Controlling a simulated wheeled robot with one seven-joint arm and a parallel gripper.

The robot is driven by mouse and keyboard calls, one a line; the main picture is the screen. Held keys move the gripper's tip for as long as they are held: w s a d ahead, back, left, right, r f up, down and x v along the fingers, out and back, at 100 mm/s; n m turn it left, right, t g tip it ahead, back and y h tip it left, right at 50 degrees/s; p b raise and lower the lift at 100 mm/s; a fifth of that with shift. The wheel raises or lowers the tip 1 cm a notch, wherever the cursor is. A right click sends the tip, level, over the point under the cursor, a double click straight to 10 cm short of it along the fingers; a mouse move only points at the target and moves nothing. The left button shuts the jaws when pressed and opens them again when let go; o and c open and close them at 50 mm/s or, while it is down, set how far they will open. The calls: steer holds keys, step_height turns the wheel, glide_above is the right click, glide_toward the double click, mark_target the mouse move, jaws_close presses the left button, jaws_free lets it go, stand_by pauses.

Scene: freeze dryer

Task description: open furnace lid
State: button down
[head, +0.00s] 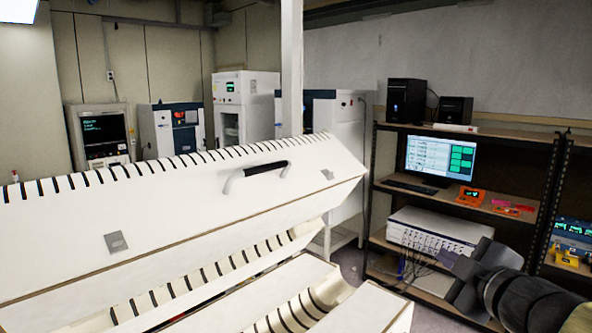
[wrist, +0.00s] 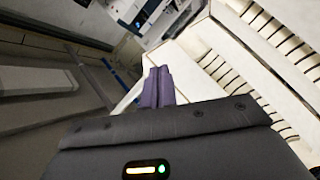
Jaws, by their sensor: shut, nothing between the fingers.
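The white furnace lid (head: 200,215) with dark slots along its top edge is tilted up, with a wide gap between it and the furnace base (head: 375,310). Its curved handle (head: 255,172), dark in the middle, is on the lid's face and nothing holds it. The slotted inner channel shows below the lid, and the furnace's pale slotted body also shows in the wrist view (wrist: 270,45). My gripper (head: 448,260) is to the right of the furnace, apart from the lid and handle. In the wrist view its purple fingers (wrist: 158,88) are together with nothing between them.
A shelf rack (head: 455,145) with a monitor (head: 440,158), small orange devices and a white instrument (head: 440,230) stands at the right, behind my gripper. Several lab machines line the back wall. A white post (head: 291,70) rises behind the lid.

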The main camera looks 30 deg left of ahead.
steer(key=s+d+f+m+g+h+b, duration=0.15)
steer(key=d+f+m+h, duration=0.4)
steer(key=f, duration=0.55)
steer(key=s+d+f+m+g+h+b, duration=0.1)
steer(key=d+f+m+g+h, duration=0.15)
steer(key=d+f+m, duration=0.65)
steer(key=s+d+f+m+g+h+b, duration=0.1)
steer(key=s+f+m+g, duration=0.3)
steer(key=s+f, duration=1)
steer(key=shift+d+f+g+b, duration=0.4)
steer(key=shift+d+f+g, duration=0.1)
steer(key=shift+g, duration=0.7)
